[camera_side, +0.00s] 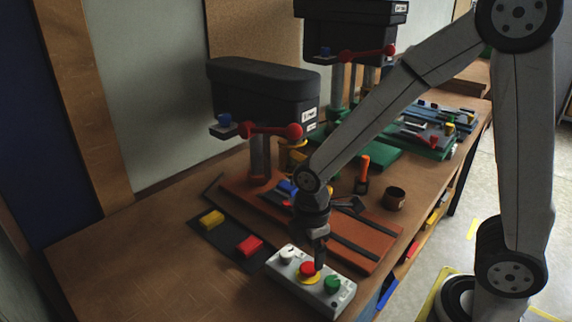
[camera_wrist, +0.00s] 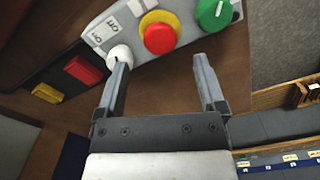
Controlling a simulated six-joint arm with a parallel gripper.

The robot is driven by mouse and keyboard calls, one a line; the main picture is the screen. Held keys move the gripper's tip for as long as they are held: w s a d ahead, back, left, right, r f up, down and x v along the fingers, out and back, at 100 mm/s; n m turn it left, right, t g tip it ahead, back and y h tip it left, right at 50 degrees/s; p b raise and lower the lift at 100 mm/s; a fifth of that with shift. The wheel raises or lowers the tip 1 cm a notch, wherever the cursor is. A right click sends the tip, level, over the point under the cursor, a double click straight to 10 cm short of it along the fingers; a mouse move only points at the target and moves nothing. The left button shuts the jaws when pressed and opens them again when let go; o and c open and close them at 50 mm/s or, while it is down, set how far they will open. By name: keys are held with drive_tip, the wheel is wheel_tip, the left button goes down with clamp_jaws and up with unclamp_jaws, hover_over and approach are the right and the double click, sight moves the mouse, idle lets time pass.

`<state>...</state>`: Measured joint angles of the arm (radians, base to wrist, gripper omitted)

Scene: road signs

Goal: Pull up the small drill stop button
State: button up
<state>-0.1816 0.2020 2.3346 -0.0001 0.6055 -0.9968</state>
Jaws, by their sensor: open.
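The stop button (camera_side: 307,269) is a red mushroom head on a yellow collar, in the middle of a light grey control box (camera_side: 345,298) in front of the small drill (camera_side: 262,92). In the wrist view the red button (camera_wrist: 159,38) lies just beyond and between my fingertips. My gripper (camera_side: 319,262) points down close over the box, its jaws open and empty. In the wrist view, my gripper (camera_wrist: 160,58) has its left fingertip in front of the white knob (camera_wrist: 119,55). I cannot tell whether a finger touches the knob.
A green knob (camera_side: 332,283) sits beside the stop button. A dark strip with yellow (camera_side: 211,218) and red (camera_side: 249,245) blocks lies left of the box. The drill's orange-brown base (camera_side: 370,232) is behind. A larger drill (camera_side: 350,30) stands farther back. The table's left part is clear.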

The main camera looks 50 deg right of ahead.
sight(309, 267)
drive_tip(key=shift+f, duration=2.2)
clamp_jaws()
